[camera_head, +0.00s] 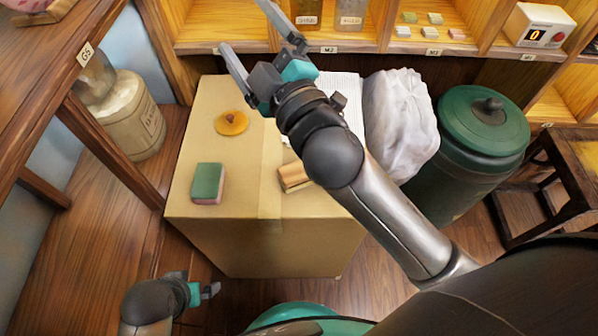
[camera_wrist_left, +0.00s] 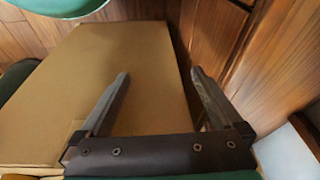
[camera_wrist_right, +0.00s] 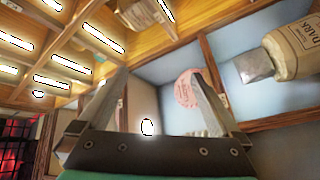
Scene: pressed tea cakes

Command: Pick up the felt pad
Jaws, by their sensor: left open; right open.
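A cardboard box (camera_head: 240,240) stands in the middle of the head view. On its top lie a green block with a pink underside (camera_head: 208,183), a round orange piece with a small knob (camera_head: 231,122), and a tan block with a dark band (camera_head: 293,177). I cannot tell for certain which of these is the felt pad. My right gripper (camera_head: 243,27) is open and empty above the box's far edge; its arm crosses over the box top. My left gripper (camera_head: 214,289) is open and empty, low beside the box's near left side. The box's side fills much of the left wrist view (camera_wrist_left: 150,70).
A white wrapped bundle (camera_head: 400,120) and a green lidded bin (camera_head: 482,140) stand right of the box. Wooden shelving (camera_head: 225,30) runs behind. A dark wooden stool (camera_head: 555,170) is at far right.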

